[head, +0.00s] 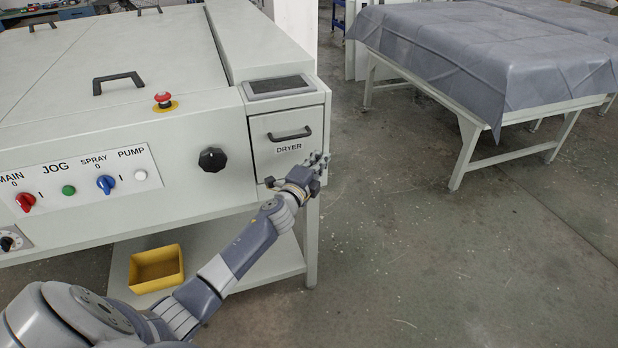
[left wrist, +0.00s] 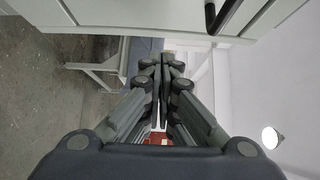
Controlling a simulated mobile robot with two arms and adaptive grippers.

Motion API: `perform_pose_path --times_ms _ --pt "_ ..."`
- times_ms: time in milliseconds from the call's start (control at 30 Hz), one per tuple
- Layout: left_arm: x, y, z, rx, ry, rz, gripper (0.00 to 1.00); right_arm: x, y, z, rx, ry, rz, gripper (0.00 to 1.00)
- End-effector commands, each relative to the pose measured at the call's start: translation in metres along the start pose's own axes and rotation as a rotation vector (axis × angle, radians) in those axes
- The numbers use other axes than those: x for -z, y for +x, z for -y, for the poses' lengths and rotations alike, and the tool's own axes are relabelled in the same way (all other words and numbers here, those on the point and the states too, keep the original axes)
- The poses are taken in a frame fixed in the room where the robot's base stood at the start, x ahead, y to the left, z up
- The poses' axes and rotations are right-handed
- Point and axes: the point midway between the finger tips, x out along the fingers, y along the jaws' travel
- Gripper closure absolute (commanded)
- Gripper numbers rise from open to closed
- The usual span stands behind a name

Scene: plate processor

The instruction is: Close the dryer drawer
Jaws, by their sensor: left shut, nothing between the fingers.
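The dryer drawer (head: 287,133) is a light grey front with a black handle and the label DRYER, at the right end of the plate processor in the head view. Its front looks about level with the machine around it; I cannot tell whether a small gap remains. My left gripper (head: 322,160) is at the lower right edge of the drawer front. In the left wrist view its fingers (left wrist: 162,62) are together with nothing between them. The drawer handle (left wrist: 218,15) shows at the top of that view, apart from the fingers. My right gripper is not in view.
The processor's panel has a black knob (head: 212,160), a red stop button (head: 163,99) and several switches. A yellow bin (head: 157,269) sits on the lower shelf (head: 228,280). A table under a grey cover (head: 490,60) stands at the right. The floor between is clear.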

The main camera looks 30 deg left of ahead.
Motion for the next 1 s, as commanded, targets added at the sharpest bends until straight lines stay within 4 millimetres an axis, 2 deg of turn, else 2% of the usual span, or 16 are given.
perform_pose_path --times_ms 267,400,600,833,933,1000 --pt "0.001 -0.043 -0.002 -0.002 0.002 -0.003 1.00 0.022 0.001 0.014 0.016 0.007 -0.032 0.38" --pt "0.001 -0.061 -0.003 -0.003 0.000 -0.001 1.00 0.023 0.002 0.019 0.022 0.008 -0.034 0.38" --pt "0.001 -0.075 -0.001 -0.001 0.000 -0.002 1.00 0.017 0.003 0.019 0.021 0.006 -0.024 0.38" --pt "0.001 -0.077 -0.003 -0.005 -0.003 -0.001 1.00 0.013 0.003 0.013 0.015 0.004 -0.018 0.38" --pt "-0.001 -0.079 -0.023 -0.041 -0.030 0.006 1.00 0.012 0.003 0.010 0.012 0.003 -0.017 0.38" --pt "-0.002 -0.083 -0.053 -0.096 -0.076 0.018 1.00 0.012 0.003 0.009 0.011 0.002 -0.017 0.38"
